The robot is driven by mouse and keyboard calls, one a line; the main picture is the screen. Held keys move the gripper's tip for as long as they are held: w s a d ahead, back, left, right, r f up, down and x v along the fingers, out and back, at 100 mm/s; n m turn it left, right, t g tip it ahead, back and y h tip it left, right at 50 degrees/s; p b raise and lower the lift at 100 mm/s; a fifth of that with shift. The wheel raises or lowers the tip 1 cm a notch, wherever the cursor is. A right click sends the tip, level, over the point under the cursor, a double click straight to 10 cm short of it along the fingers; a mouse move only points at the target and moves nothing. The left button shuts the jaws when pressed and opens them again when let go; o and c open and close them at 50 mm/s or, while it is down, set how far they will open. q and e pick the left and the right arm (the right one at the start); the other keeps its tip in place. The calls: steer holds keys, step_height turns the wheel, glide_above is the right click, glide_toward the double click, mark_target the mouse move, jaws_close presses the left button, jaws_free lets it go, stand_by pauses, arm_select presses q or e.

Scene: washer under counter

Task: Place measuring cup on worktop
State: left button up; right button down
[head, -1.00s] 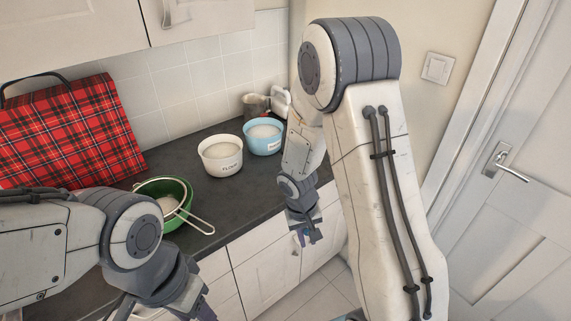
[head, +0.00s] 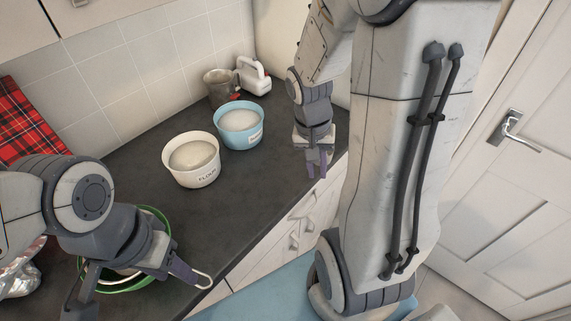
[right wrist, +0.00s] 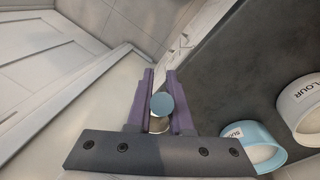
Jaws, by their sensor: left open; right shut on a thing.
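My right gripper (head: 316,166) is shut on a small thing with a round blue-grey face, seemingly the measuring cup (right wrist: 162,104). In the right wrist view it sits between the purple fingers; in the head view I cannot make it out. This gripper is by the front edge of the dark worktop (head: 240,180), right of the bowls; the exact height above it is hard to tell. My left gripper (head: 135,288) is open, above the green bowl (head: 160,215) and a strainer, at the lower left.
A white flour bowl (head: 193,178) and a blue bowl (head: 240,141), both filled with white powder, stand on the worktop. A grey jug (head: 220,88) and a white appliance (head: 254,75) are behind them. Bare worktop lies beside the bowls.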

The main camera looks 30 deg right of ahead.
steer(key=w+a+f+p, duration=0.1)
steer(key=w+f, duration=0.2)
steer(key=w+a+f+p, duration=0.1)
steer(key=w+f, duration=0.2)
steer(key=w+a+f+p, duration=0.1)
steer(key=w+f, duration=0.2)
steer(key=shift+w+f, duration=0.15)
steer(key=shift+f, duration=0.25)
steer(key=shift+f+b, duration=0.25)
steer(key=shift+b, duration=0.05)
steer(key=c, duration=0.8)
jaws_free()
steer(key=shift+r, duration=0.1)
